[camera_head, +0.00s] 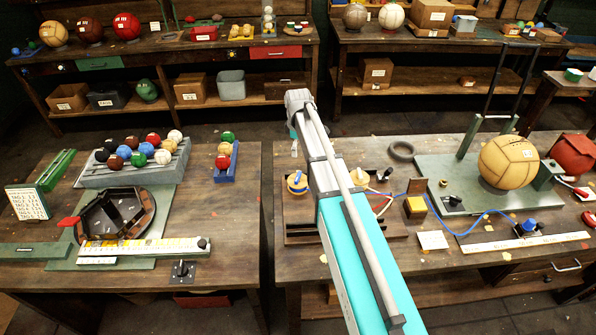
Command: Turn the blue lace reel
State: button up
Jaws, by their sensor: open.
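On the right bench, a wooden board (300,226) carries a round yellow piece with a blue top (297,182). A second yellow round piece (360,177) shows just right of my arm, partly hidden by it. I cannot tell for certain which part is the blue lace reel. A blue cord (467,231) runs from near a small yellow-topped block (416,207) to a blue-knobbed device (528,226). My arm crosses the board from the bottom and reaches up towards the back. My gripper's fingers cannot be made out; the arm hides that area.
A large tan ball (508,162) rests on a green stand (440,171) at the right, beside a red item (573,154). A dark ring (401,150) lies behind the board. The left bench holds a ball rack (95,180) and a dark tray (118,215). A gap separates the benches.

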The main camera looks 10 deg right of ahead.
aim_at(298, 176)
jog(key=shift+f, duration=0.25)
notch_tip(298, 176, down, 13)
jog(key=b, duration=1.4)
jog(key=shift+f, duration=0.2)
dwell(0.5)
jog(key=c, duration=0.9)
